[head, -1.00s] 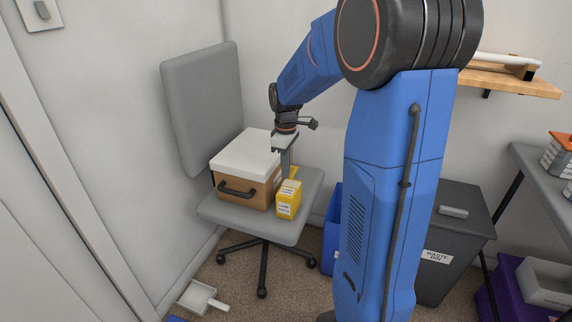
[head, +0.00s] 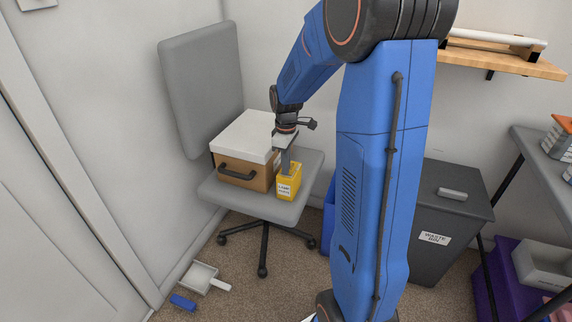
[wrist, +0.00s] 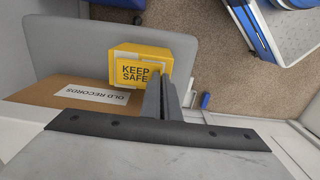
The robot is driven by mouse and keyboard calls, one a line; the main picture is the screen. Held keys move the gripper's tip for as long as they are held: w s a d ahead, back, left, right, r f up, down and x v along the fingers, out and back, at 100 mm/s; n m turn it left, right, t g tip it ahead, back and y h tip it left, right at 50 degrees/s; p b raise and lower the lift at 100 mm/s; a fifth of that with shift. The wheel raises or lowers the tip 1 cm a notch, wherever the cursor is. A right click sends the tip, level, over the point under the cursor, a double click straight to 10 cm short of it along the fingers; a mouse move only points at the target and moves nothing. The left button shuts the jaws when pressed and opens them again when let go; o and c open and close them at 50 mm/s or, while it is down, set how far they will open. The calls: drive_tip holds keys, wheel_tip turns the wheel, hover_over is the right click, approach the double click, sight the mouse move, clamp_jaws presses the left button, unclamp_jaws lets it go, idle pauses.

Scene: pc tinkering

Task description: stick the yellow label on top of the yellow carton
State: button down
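The yellow carton (head: 289,184) stands upright on the grey chair seat, with a white label on its front. The wrist view looks down on the carton (wrist: 180,49). The yellow label (wrist: 136,72), printed KEEP SAFE, lies flat at the carton's top there, its edge at my fingertips; whether it touches the carton all over is hard to tell. My gripper (wrist: 160,78) points down right over the carton, its two fingers close together on the label's edge. It also shows in the head view (head: 286,171), where the fingers hide part of the carton's top.
A brown box with a white lid (head: 247,139) and a black handle stands on the seat close left of the carton. The chair backrest (head: 201,90) rises behind it. A dark waste bin (head: 447,215) stands right of my arm. A dustpan (head: 199,277) lies on the carpet.

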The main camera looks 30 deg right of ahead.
drive_tip(key=shift+f, duration=0.45)
idle(1.3)
drive_tip(key=c, duration=2.5)
unclamp_jaws()
drive_tip(key=o, duration=0.5)
drive_tip(key=shift+o, duration=0.3)
drive_tip(key=shift+r, duration=0.1)
wheel_tip(320, 180, up, 17)
drive_tip(key=shift+r, duration=0.15)
